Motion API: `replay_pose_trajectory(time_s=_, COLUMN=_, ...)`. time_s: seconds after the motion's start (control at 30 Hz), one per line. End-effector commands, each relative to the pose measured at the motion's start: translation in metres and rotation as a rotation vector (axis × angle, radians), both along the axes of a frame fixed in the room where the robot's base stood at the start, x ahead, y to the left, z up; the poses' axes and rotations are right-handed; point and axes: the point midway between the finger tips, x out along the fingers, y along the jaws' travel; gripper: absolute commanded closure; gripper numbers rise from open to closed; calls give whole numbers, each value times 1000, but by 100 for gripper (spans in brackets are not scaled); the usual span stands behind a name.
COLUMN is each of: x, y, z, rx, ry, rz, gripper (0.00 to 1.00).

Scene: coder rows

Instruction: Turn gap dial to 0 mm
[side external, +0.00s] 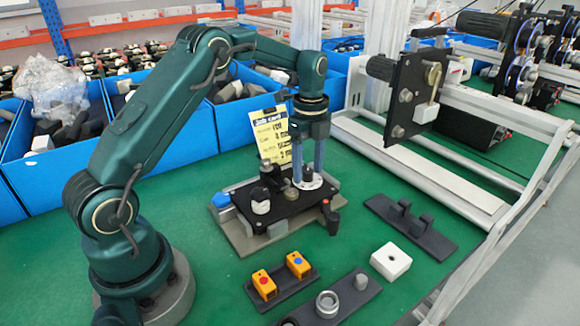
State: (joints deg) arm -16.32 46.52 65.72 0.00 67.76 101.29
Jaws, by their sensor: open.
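The fixture (240,232) stands on the green bench in the middle, with a black plate on a grey base. My gripper (308,176) points straight down over the right rear part of this plate. Its two blue fingers are apart, with a gap between them. A small pale round part (309,183) lies at the fingertips; I cannot tell whether they touch it. A white-and-black knob (260,203) stands on the plate to the left of the fingers. Which part is the gap dial is unclear, and no scale can be read at this size.
A yellow job card (271,135) stands behind the fixture. Two orange button boxes (264,284), a dark tray with a metal ring (327,304), a white block (390,261) and a black bracket (411,225) lie in front and right. Blue bins (180,150) line the back.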

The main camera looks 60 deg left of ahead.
Motion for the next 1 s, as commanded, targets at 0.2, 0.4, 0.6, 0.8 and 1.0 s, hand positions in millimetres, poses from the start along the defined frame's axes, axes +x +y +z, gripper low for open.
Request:
replay_pose_trajectory(time_s=0.2, x=0, y=0, z=-2, rx=0, ry=0, rz=0, gripper=40)
replay_pose_trajectory(time_s=0.4, x=0, y=0, z=-2, rx=0, ry=0, rz=0, gripper=97)
replay_pose_trajectory(time_s=0.6, x=0, y=0, z=-1, rx=0, ry=1, rz=3, gripper=100)
replay_pose_trajectory(time_s=0.8, x=0, y=0, z=-1, rx=0, ry=1, rz=42, gripper=100)
replay_pose_trajectory(time_s=1.0, x=0, y=0, z=-1, rx=0, ry=1, rz=154, gripper=100)
